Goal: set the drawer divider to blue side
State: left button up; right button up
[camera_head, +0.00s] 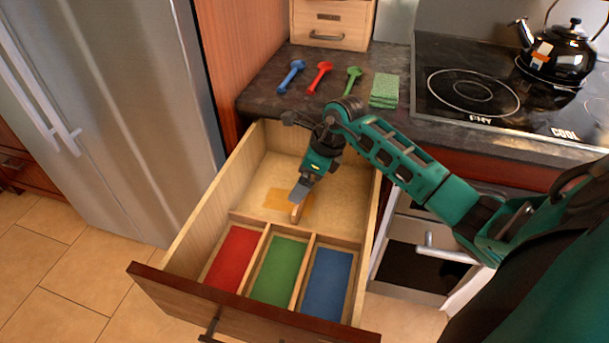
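The open wooden drawer (197,210) has red (234,259), green (279,270) and blue (327,283) floored compartments at its front, left to right. Thin wooden walls separate them. A small upright wooden piece (296,214), perhaps the divider or its handle, stands just behind the green compartment. My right gripper (297,199) points down into the rear section, at or just behind this piece. Its fingers overlap in view, so I cannot tell whether they are open or touching the piece. My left gripper is not in view.
Blue (291,75), red (320,76) and green (349,80) spoons and a green sponge (385,90) lie on the counter (262,98) behind the drawer. An orange patch (276,202) marks the rear drawer floor. A fridge (120,110) stands left; a kettle (557,50) sits on the stove.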

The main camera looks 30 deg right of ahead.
jog(key=c, duration=1.5)
jog(key=s+d, duration=0.3)
jog(key=s, duration=0.1)
jog(key=s+d+p, duration=0.1)
jog(key=s+d, duration=0.2)
jog(key=shift+s+d, duration=0.3)
jog(key=shift+s, duration=0.05)
jog(key=shift+s+d, duration=0.1)
jog(key=o, duration=1.3)
jog(key=shift+s+d, duration=0.1)
jog(key=shift+s, duration=0.05)
jog(key=shift+o, duration=1)
